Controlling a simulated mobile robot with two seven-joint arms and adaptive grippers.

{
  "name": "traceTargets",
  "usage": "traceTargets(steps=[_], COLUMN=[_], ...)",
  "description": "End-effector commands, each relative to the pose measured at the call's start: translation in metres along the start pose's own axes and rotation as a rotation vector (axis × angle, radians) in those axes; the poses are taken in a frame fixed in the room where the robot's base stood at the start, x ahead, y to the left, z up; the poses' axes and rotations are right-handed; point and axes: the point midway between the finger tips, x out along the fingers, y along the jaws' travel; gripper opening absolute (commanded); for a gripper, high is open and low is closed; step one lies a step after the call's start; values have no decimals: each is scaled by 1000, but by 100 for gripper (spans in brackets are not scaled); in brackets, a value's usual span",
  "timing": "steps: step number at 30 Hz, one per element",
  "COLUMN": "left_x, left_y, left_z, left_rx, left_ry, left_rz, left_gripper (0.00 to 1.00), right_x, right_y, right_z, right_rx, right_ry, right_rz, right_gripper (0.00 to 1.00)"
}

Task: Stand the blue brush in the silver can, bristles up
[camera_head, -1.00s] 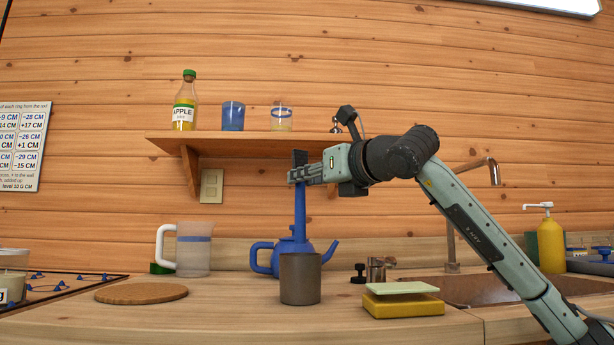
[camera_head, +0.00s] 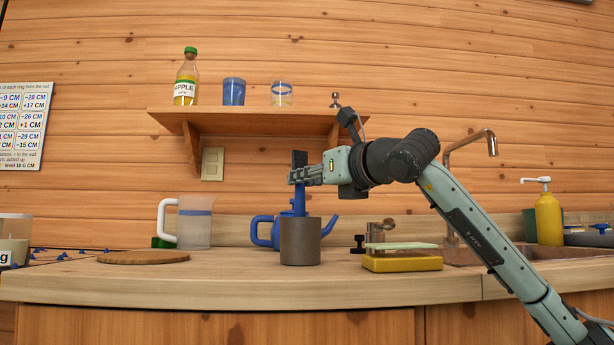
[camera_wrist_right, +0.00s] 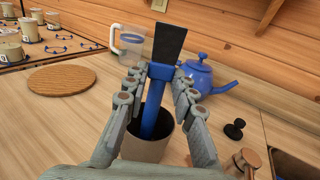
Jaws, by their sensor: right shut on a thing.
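The blue brush (camera_head: 300,200) is upright, with its dark bristles (camera_head: 299,158) on top and its blue handle pointing down. My right gripper (camera_head: 300,176) is shut on the brush just below the bristles. The silver can (camera_head: 300,242) stands upright on the counter directly below the gripper. The lower handle passes behind the can's rim; in the right wrist view the brush handle (camera_wrist_right: 152,115) goes down inside the mouth of the can (camera_wrist_right: 145,149). The handle's lower end is hidden, so I cannot tell whether it touches the bottom. My left gripper is not in view.
A blue teapot (camera_head: 263,231) stands close behind the can. A clear jug (camera_head: 194,222) and a round wooden board (camera_head: 150,257) are to the left. A yellow block (camera_head: 402,264) with a pale green top is to the right. A shelf (camera_head: 245,121) is above.

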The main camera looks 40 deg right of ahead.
Motion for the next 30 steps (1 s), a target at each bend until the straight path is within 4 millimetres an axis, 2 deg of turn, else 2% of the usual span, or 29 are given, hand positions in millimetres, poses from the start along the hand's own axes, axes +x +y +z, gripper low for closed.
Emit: traceTargets(steps=[10, 11, 15, 17, 26, 30], left_x=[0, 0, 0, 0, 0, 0], left_y=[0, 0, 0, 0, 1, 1], left_z=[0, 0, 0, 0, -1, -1], left_rx=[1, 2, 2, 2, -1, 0], left_ry=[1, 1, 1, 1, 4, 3], left_rz=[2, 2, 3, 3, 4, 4], left_gripper=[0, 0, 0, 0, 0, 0], right_x=[0, 0, 0, 0, -2, -15], right_y=[0, 0, 0, 0, 0, 0], right_z=[-1, -1, -1, -1, -2, -1], right_rx=[0, 0, 0, 0, 0, -1], right_ry=[-1, -1, -1, -1, -1, -3], right_rz=[0, 0, 0, 0, 0, 0], right_gripper=[0, 26, 44, 50, 50, 50])
